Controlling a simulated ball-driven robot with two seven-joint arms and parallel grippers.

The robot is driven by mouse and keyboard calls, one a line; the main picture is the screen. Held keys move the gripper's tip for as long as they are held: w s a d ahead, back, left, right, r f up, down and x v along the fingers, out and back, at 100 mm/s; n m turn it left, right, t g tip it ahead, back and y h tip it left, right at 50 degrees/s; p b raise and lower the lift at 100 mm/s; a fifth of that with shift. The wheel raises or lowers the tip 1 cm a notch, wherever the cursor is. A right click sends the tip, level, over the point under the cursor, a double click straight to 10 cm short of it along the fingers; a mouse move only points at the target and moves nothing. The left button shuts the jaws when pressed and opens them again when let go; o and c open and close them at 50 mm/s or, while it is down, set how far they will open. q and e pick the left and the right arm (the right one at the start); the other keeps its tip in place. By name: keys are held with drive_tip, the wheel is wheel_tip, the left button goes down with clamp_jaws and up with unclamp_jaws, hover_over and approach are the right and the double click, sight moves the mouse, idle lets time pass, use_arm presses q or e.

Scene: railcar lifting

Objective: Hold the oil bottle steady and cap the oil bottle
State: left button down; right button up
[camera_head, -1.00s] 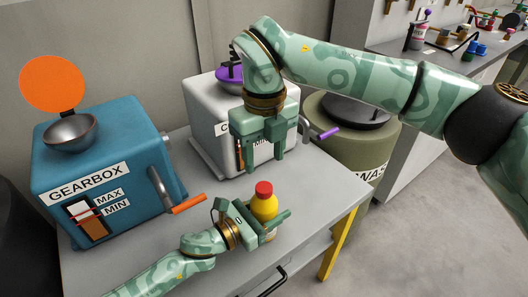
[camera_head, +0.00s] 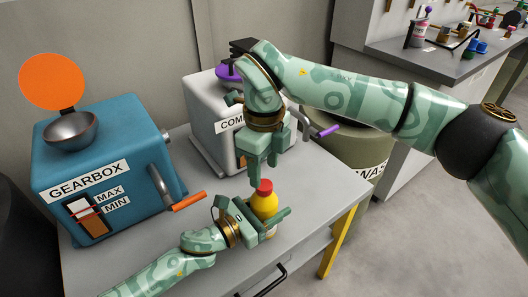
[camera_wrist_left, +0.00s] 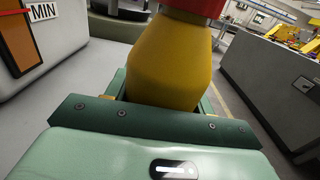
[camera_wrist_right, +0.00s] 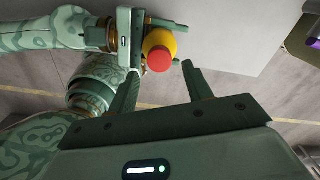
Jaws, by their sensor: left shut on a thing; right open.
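The yellow oil bottle (camera_head: 265,205) stands upright near the front of the grey table, with a red cap (camera_head: 265,186) on its top. My left gripper (camera_head: 268,217) is shut around the bottle's body, which also fills the middle of the left wrist view (camera_wrist_left: 170,65). My right gripper (camera_head: 262,174) points down just above and behind the cap. In the right wrist view its open fingers (camera_wrist_right: 158,88) stand apart, with the red cap (camera_wrist_right: 159,59) beyond the gap between them. How tightly the cap sits is not visible.
A blue gearbox (camera_head: 100,150) with an orange-handled crank (camera_head: 188,202) stands at the left. A white machine (camera_head: 205,125) with a purple handle stands behind my right gripper. A green drum (camera_head: 350,160) stands beyond the table (camera_head: 315,205); the table's right side is clear.

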sight(264, 184)
drive_tip(key=shift+f, duration=2.2)
drive_tip(key=c, duration=1)
drive_tip(key=m, duration=0.8)
drive_tip(key=shift+m, duration=0.4)
drive_tip(key=o, duration=1.2)
wheel_tip(264, 184, up, 12)
drive_tip(key=shift+f, duration=0.1)
